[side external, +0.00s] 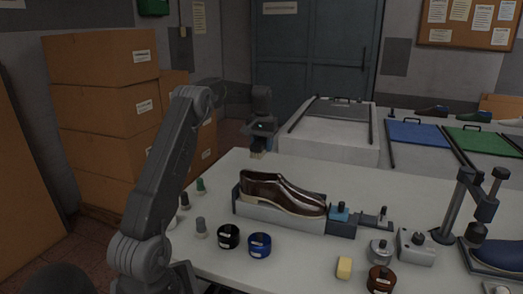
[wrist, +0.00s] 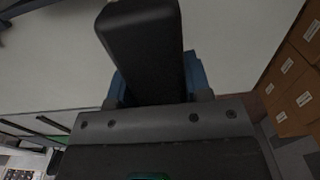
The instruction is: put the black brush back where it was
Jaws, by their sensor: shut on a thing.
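My gripper (side external: 259,146) is over the far left edge of the white table (side external: 390,190) in the side view, shut on the black brush. In the wrist view the brush's long black body (wrist: 142,40) sticks out from between the blue jaws of my gripper (wrist: 155,85). In the side view only a small pale tip (side external: 257,155) shows below the jaws; most of the brush is hidden or too small to make out. I cannot tell from the side view whether it touches the table.
A brown shoe (side external: 280,192) sits in a grey holder (side external: 270,212) mid-table. A black jar (side external: 228,236), blue jar (side external: 260,245), brown jar (side external: 381,280) and yellow block (side external: 344,268) are nearer. Small bottles (side external: 201,187) line the left edge. Boxes (side external: 100,115) are stacked at left.

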